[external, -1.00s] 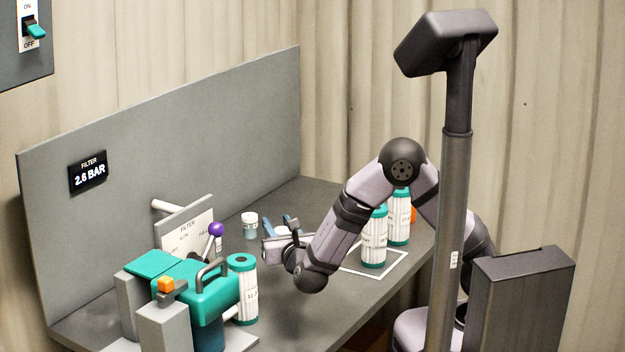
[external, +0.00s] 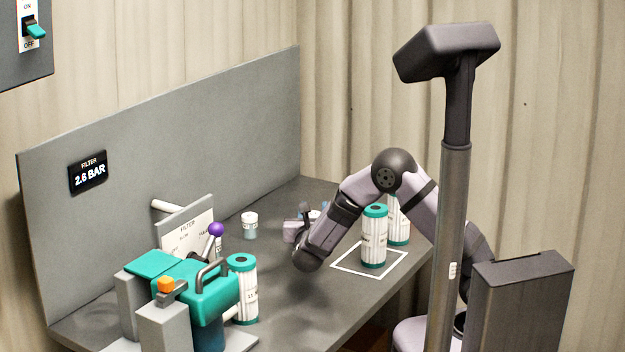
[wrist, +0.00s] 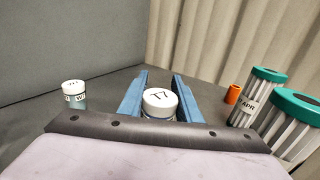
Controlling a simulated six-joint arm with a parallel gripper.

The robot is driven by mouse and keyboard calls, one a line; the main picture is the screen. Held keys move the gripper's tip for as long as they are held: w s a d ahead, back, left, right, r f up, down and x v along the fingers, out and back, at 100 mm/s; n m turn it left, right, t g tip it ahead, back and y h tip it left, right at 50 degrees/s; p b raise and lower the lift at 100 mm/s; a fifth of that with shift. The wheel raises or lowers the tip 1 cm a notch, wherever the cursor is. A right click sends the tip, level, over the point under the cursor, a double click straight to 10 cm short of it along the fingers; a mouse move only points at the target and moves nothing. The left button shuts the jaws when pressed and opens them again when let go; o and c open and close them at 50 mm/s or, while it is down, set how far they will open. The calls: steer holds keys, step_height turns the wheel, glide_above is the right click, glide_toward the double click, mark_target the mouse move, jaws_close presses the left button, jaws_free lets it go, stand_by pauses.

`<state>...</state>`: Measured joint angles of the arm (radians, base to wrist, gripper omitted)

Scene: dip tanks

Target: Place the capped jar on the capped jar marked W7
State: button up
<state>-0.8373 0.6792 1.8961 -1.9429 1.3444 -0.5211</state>
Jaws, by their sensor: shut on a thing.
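A small jar with a white cap marked T7 (wrist: 160,101) sits between the two blue fingers of my gripper (wrist: 160,95) in the wrist view; the gripper is shut on it. Its lower part is hidden behind my gripper's body. A second white-capped jar (wrist: 74,95), its label starting with W, stands upright at the left in the wrist view, apart from my gripper. In the external view that jar (external: 250,225) stands on the bench, left of my gripper (external: 306,213). The held jar is hard to make out there.
Tall teal-capped filter cartridges (external: 374,236) stand right of my gripper, one in a white outlined square. An orange item (wrist: 233,94) is near them. A teal filter housing (external: 205,290) with a purple-knobbed lever (external: 216,230) is at the left. A grey panel (external: 180,140) backs the bench.

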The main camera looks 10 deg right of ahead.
steer(key=w+a+r, duration=0.2)
steer(key=w+r, duration=0.2)
steer(key=w, duration=0.7)
steer(key=w+a+r+n+y, duration=0.3)
steer(key=w+a+r+y, duration=0.15)
steer(key=a+r, duration=0.45)
steer(key=a+f+n+y+p, duration=0.1)
steer(key=a+f+y, duration=0.2)
steer(key=f, duration=0.8)
steer(key=shift+s+a+f+n+t, duration=0.2)
steer(key=shift+s+a+n+t, duration=0.15)
steer(key=shift+a, duration=0.1)
steer(key=shift+f, duration=0.25)
steer(key=o, duration=1.1)
steer(key=shift+r, duration=0.1)
steer(key=shift+c, duration=0.2)
